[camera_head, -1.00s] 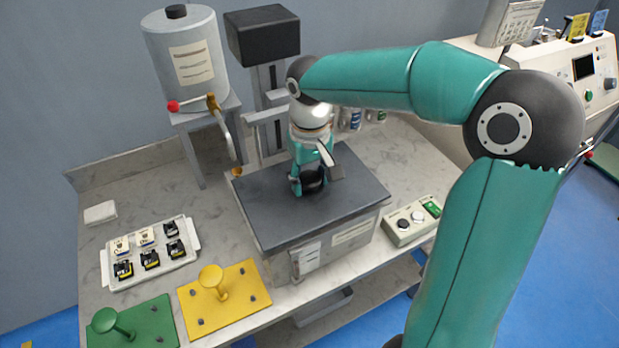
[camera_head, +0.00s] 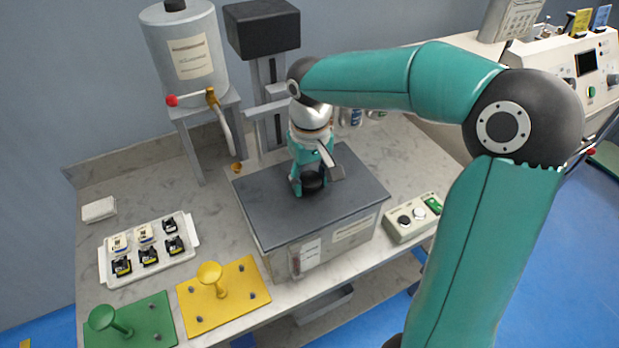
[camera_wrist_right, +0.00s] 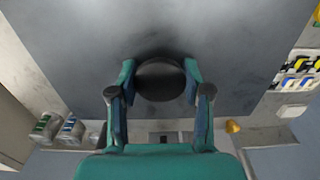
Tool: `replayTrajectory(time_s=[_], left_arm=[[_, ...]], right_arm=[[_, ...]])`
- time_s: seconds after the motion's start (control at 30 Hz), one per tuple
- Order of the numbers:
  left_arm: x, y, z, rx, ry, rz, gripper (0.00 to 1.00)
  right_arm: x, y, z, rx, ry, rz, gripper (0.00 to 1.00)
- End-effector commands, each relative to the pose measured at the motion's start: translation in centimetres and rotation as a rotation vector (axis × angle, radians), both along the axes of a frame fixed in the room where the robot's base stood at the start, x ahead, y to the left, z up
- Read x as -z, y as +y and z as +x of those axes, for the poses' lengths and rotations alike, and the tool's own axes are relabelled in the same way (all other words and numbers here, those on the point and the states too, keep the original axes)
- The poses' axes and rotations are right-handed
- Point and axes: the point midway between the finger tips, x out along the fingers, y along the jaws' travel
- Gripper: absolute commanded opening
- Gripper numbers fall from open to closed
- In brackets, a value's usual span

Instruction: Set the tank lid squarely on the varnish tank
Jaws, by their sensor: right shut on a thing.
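The tank lid (camera_head: 268,215) is a flat dark grey plate with a round black knob (camera_head: 312,181) at its middle. It lies level over the grey box-shaped varnish tank (camera_head: 283,264), and its edges look roughly in line with the tank's sides. I cannot tell whether it touches the rim all round. My right gripper (camera_head: 315,184) points down and is shut on the knob. In the right wrist view the knob (camera_wrist_right: 160,80) sits between the two fingertips, with the plate filling the view behind it. My left gripper is not in view.
A button box (camera_head: 414,217) stands close to the tank's right. A yellow fixture (camera_head: 222,300), a green fixture (camera_head: 132,322) and a white parts tray (camera_head: 150,252) lie to the left. A drum on a stand (camera_head: 187,50) and a dark-headed column (camera_head: 262,35) stand behind.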

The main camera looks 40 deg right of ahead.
Motion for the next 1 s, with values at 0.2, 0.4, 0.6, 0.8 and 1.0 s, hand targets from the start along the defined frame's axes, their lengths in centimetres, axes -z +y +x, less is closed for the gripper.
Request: replayTrajectory(time_s=[0.2, 0.4, 0.6, 0.8, 1.0], left_arm=[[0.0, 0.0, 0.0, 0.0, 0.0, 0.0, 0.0], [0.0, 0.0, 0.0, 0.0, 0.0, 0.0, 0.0], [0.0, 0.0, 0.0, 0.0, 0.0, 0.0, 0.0], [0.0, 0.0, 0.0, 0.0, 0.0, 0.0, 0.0], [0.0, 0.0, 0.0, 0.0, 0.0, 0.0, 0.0]], right_arm=[[0.0, 0.0, 0.0, 0.001, -0.001, 0.0, 0.77], [0.0, 0.0, 0.0, 0.001, 0.0, 0.0, 0.78], [-0.2, 0.0, 0.0, 0.0, 0.0, 0.0, 0.78], [-2.6, 0.0, 0.1, 0.001, -0.004, 0.0, 0.78], [-6.7, 0.0, 0.1, 0.0, -0.005, -0.001, 0.78]])
